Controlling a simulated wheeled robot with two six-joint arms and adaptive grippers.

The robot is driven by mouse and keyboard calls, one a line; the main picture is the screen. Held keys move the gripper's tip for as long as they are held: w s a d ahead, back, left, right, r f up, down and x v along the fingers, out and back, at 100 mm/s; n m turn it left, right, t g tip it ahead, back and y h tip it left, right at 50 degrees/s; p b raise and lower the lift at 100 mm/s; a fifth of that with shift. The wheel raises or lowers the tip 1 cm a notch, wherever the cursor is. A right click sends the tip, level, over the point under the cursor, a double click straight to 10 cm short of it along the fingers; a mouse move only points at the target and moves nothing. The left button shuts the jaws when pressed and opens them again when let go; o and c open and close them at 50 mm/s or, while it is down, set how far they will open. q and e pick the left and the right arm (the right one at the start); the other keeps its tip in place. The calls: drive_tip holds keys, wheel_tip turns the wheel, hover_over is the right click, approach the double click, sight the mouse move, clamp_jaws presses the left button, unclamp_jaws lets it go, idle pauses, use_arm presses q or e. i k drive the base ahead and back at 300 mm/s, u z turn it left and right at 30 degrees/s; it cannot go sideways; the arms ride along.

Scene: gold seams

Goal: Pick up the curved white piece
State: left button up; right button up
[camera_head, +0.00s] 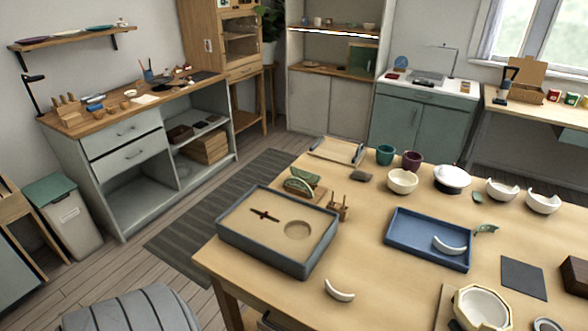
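A curved white piece (339,291) lies on the wooden table (375,275) near its front edge, to the right of the sand-filled grey tray (275,263). A second curved white piece (450,246) lies inside the blue tray (400,243), toward its right side. Two white bowls with uneven rims, one (502,190) beside the other (543,203), stand at the table's right. Neither of my grippers is in view, and nothing is seen touching the white pieces.
The grey tray holds a dark red cross-shaped item (264,215). A cream bowl (402,182), teal cup (385,154) and purple cup (412,160) stand behind the blue tray. A dark mat (523,277) and gold-rimmed bowl (482,308) are at right. Tabletop around the front piece is clear.

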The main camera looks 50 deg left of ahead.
sight(344, 298)
drive_tip(key=u, duration=1.05)
drive_tip(key=k, duration=1.25)
drive_tip(key=z, duration=0.8)
drive_tip(key=i, duration=1.45)
drive_tip(key=u, duration=0.3)
